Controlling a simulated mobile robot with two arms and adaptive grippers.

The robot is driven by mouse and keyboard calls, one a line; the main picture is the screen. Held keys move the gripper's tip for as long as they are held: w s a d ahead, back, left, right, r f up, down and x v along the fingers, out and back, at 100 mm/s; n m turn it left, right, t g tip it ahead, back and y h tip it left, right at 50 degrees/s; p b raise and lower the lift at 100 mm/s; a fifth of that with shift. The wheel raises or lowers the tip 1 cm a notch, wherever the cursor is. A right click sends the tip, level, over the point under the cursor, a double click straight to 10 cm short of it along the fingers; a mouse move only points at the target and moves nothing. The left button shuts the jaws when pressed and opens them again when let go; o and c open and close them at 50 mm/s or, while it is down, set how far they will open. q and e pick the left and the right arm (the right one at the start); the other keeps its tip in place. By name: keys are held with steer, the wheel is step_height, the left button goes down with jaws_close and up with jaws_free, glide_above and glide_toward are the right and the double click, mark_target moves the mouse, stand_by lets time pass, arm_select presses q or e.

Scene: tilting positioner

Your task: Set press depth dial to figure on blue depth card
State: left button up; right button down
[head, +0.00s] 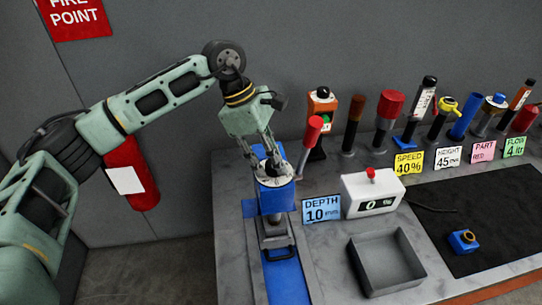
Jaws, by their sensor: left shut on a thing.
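The blue depth card (321,209) stands upright on the bench and reads "DEPTH 10", with a smaller unit word. The blue press (276,201) stands left of it, with a red-knobbed lever (313,131) on its right side. The round, pale press depth dial (281,181) lies on top of the press. My left gripper (272,165) points down at the dial from above and is shut on its knob. The fingers partly cover the dial, and its scale is too small to read. My right gripper is not in view.
A white box (372,193) with a red button and a "0 %" display stands right of the depth card. A grey tray (386,264) lies in front. Several tools and cards, including a yellow speed card (408,163), line the back. A dark mat (480,215) lies at right.

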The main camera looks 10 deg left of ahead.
arm_select(q)
steer(key=shift+w+n+b, duration=0.15)
steer(key=shift+n+b, duration=0.25)
steer(key=shift+b, duration=0.35)
steer(key=n+t+b, duration=0.1)
steer(key=n+b, duration=0.1)
steer(key=b, duration=0.1)
steer(key=n+t+b, duration=0.1)
steer(key=n+b, duration=0.1)
steer(key=b, duration=0.1)
steer(key=n+t+b, duration=0.1)
steer(key=n+b, duration=0.2)
steer(key=shift+s+y, duration=0.25)
steer(key=shift+y, duration=0.15)
steer(key=n+t+b, duration=0.1)
steer(key=n+b, duration=0.2)
steer(key=shift+s+r+y, duration=0.1)
steer(key=shift+y, duration=0.2)
steer(key=shift+r+n+b, duration=0.1)
steer(key=shift+n+b, duration=0.3)
steer(key=shift+n, duration=0.1)
steer(key=shift+a+r, duration=0.1)
steer(key=o, duration=0.9)
steer(key=shift+o, duration=0.6)
steer(key=shift+a+f, duration=0.1)
steer(key=shift+f, duration=0.15)
